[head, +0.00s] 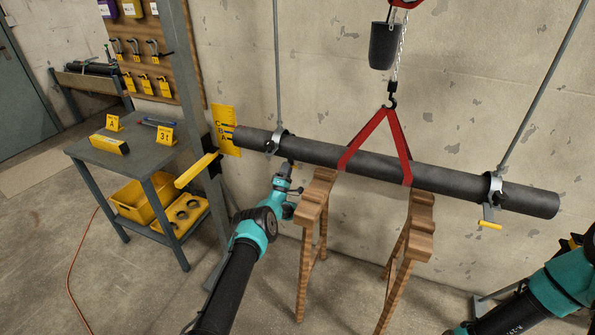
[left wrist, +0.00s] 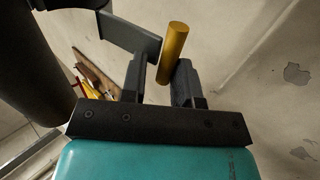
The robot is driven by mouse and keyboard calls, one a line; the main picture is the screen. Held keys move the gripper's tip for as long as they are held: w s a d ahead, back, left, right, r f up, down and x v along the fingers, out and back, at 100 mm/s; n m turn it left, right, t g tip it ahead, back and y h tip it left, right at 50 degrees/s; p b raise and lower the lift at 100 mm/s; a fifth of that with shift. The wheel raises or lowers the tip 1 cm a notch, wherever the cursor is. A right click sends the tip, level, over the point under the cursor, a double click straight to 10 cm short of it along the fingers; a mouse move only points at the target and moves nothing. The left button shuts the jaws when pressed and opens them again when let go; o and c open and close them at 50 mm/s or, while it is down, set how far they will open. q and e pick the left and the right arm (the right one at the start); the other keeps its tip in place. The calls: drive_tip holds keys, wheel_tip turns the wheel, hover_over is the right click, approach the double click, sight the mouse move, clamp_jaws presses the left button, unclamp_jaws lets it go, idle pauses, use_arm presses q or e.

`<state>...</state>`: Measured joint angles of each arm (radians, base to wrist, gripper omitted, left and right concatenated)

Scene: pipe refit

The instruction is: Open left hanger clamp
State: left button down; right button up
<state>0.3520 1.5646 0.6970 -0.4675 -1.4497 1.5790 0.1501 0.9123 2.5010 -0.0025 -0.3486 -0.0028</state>
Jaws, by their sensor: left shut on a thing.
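The left hanger clamp (head: 277,141) sits around the dark pipe (head: 325,153) near its left end, under a thin hanger rod. My left gripper (head: 287,166) is just below and right of this clamp. In the left wrist view, the yellow lever handle (left wrist: 174,42) stands between the fingers of my left gripper (left wrist: 166,78), which is shut on it. A dark grey lever arm (left wrist: 122,36) runs from near the pipe (left wrist: 32,75) toward the handle. Whether the clamp's band is parted is too small to tell. My right gripper is out of the picture.
The right hanger clamp (head: 494,189) has a yellow-handled lever hanging down. A red sling (head: 367,140) on a chain hoist holds the pipe's middle. Two wooden stands (head: 314,203) are below. A yellow lettered plate (head: 225,130) and post stand at the pipe's left end.

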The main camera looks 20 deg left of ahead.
use_arm(q)
drive_tip(key=shift+w+a+r, duration=0.15)
drive_tip(key=shift+w+r, duration=0.05)
drive_tip(key=shift+r, duration=0.35)
drive_tip(key=c, duration=1.1)
unclamp_jaws()
drive_tip(key=shift+w, duration=0.1)
drive_tip(key=shift+d+f+h, duration=0.1)
drive_tip(key=shift+d+h, duration=0.1)
drive_tip(key=shift+h, duration=0.1)
drive_tip(key=v, duration=1.8)
drive_tip(key=shift+f, duration=0.25)
drive_tip(key=shift+d, duration=0.1)
